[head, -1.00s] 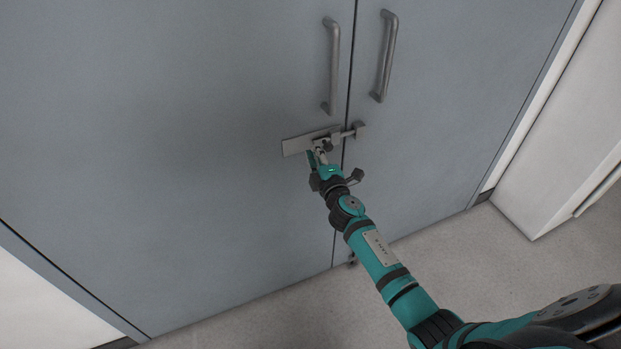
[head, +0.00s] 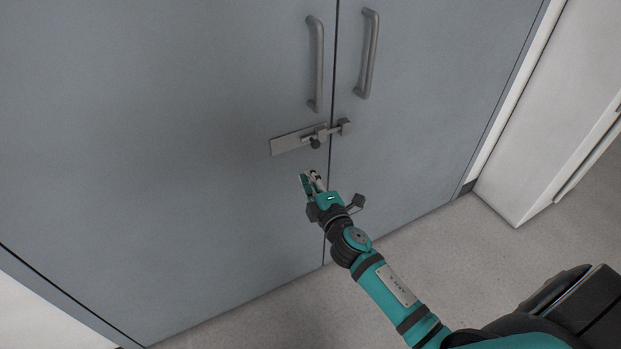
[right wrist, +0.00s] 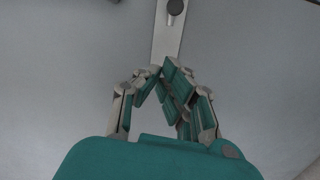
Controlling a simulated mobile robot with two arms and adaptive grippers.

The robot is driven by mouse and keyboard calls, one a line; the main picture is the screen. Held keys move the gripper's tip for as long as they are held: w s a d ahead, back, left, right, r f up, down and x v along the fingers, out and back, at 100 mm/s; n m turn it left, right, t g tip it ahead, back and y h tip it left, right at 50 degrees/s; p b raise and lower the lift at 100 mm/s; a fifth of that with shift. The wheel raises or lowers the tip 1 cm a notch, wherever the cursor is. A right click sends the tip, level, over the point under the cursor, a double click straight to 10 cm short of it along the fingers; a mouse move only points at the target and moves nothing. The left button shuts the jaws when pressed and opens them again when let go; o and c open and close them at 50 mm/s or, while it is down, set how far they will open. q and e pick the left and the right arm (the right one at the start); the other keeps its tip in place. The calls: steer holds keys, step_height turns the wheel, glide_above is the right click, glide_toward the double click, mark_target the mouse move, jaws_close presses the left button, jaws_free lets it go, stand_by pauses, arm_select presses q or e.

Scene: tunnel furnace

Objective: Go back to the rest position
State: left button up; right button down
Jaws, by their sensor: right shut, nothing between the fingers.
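My right gripper (head: 312,178) is shut and empty, a little below the latch and apart from it in the head view. In the right wrist view, the fingertips of my right gripper (right wrist: 161,72) meet. The latch (head: 297,140) is a metal slide bolt with a dark knob, mounted across the seam of two grey doors. Its bolt reaches over the seam to the keeper on the right door. Part of the latch plate (right wrist: 167,42) and the knob show ahead of the fingers in the right wrist view. My left gripper is not in view.
The grey left door (head: 150,150) and right door (head: 430,110) are closed, with vertical handles (head: 317,65) and (head: 367,55) above the latch. A white cabinet or wall panel (head: 550,120) stands at the right. Pale floor (head: 440,250) is clear below.

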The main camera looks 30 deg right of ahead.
stand_by(0.4)
steer(key=s+f+m+g, duration=0.25)
steer(key=s+f, duration=0.35)
steer(key=f, duration=0.6)
steer(key=s+f+m+g, duration=0.2)
steer(key=s+f+g, duration=0.3)
steer(key=f, duration=0.7)
steer(key=s+f+m+g, duration=0.2)
steer(key=s+f, duration=0.5)
steer(key=f, duration=0.4)
steer(key=s+a+f+m+g, duration=0.1)
steer(key=s+f, duration=0.4)
steer(key=s, duration=0.5)
steer(key=s+a+f+m+g, duration=0.1)
steer(key=s+f+m+g, duration=0.2)
steer(key=s, duration=0.8)
steer(key=s+f+m+g+y, duration=0.1)
steer(key=s+f+m+g, duration=0.1)
steer(key=s+f, duration=0.5)
steer(key=s+g, duration=0.1)
steer(key=s, duration=0.3)
steer(key=shift+a+f, duration=0.15)
steer(key=shift+a, duration=0.25)
